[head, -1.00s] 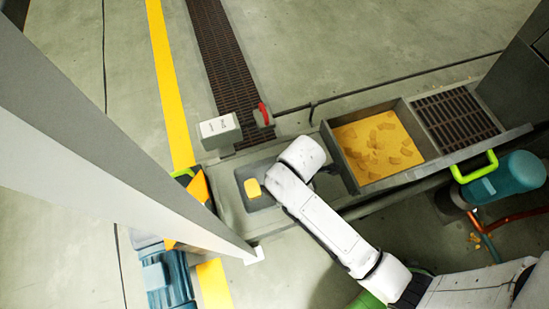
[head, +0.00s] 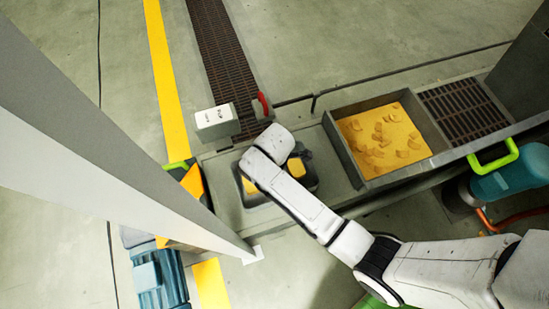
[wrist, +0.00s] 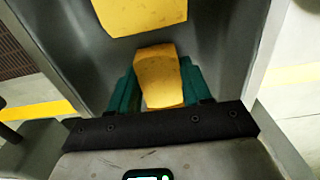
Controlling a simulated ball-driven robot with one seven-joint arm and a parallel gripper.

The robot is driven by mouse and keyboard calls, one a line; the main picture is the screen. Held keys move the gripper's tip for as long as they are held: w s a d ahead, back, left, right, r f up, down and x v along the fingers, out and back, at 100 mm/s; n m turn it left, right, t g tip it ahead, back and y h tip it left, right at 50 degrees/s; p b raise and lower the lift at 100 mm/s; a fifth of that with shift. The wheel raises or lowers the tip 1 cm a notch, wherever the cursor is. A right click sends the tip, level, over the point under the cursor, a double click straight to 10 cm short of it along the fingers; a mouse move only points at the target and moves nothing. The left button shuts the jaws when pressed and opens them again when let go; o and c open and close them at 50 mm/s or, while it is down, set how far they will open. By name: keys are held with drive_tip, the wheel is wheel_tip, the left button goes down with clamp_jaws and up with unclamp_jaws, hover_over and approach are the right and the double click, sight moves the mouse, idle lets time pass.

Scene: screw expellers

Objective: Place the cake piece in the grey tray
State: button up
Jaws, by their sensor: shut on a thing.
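My gripper (wrist: 160,86) is shut on a yellow cake piece (wrist: 160,72), with its teal fingers on either side. Below it is the grey tray (wrist: 232,50), whose wall and rim show at the right of the wrist view. A second yellow piece (wrist: 140,14) lies in the tray at the top of that view, partly cut off. In the head view, the tray (head: 262,201) has one yellow piece (head: 249,187) left of my arm and another yellow piece (head: 296,167) right of it. My arm hides the gripper there. I cannot tell whether the held piece touches the tray floor.
A larger grey bin (head: 346,160) with yellow broken cake (head: 385,136) stands right of the tray, beside a dark grate (head: 463,110). A white-topped box (head: 215,120) and a red handle (head: 263,104) are behind the tray. A grey post rises at the left.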

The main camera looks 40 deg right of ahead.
drive_tip(key=o, duration=1)
drive_tip(key=shift+o, duration=0.2)
drive_tip(key=shift+r, duration=0.1)
wheel_tip(320, 180, up, 12)
drive_tip(key=p, duration=0.5)
drive_tip(key=s+d+r+m, duration=0.2)
drive_tip(key=s+d+m, duration=0.2)
drive_tip(key=s+m, duration=0.3)
drive_tip(key=s+d+r+m+t, duration=0.1)
drive_tip(key=s+d+r+m, duration=0.2)
drive_tip(key=s+m, duration=0.4)
drive_tip(key=shift+s+d+r+m, duration=0.25)
drive_tip(key=shift+s+d+m, duration=0.15)
drive_tip(key=shift+s, duration=0.8)
